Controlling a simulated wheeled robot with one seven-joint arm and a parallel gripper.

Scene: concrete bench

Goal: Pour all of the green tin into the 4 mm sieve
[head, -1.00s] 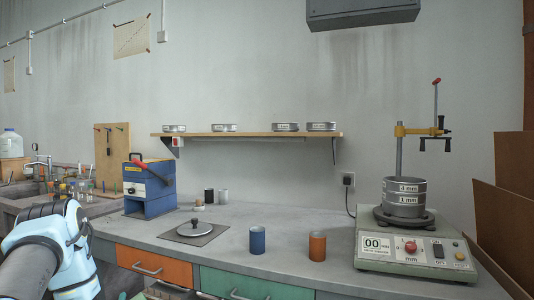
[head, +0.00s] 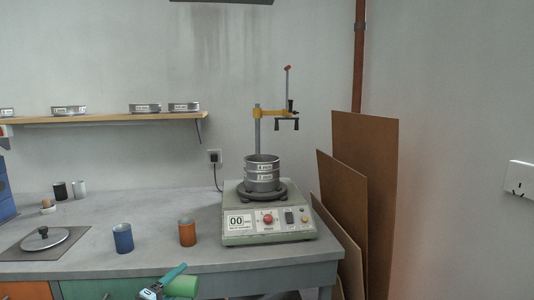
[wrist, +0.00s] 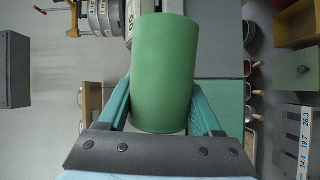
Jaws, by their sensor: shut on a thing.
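My gripper (head: 162,284) is at the bottom of the head view, in front of the bench's front edge. It is shut on the green tin (head: 183,286), which lies tilted on its side in that view. In the wrist view the green tin (wrist: 163,70) fills the middle between my two teal fingers. Its contents do not show. The sieve stack (head: 262,172) stands on the shaker (head: 268,215) at the right of the bench, beyond and to the right of my gripper. The upper sieve (head: 262,162) carries a label too small to read now.
A blue tin (head: 122,238) and an orange tin (head: 187,232) stand on the bench left of the shaker. A yellow clamp arm (head: 272,113) on a post is above the sieves. Brown boards (head: 363,190) lean at the right. A lid (head: 44,238) lies at the left.

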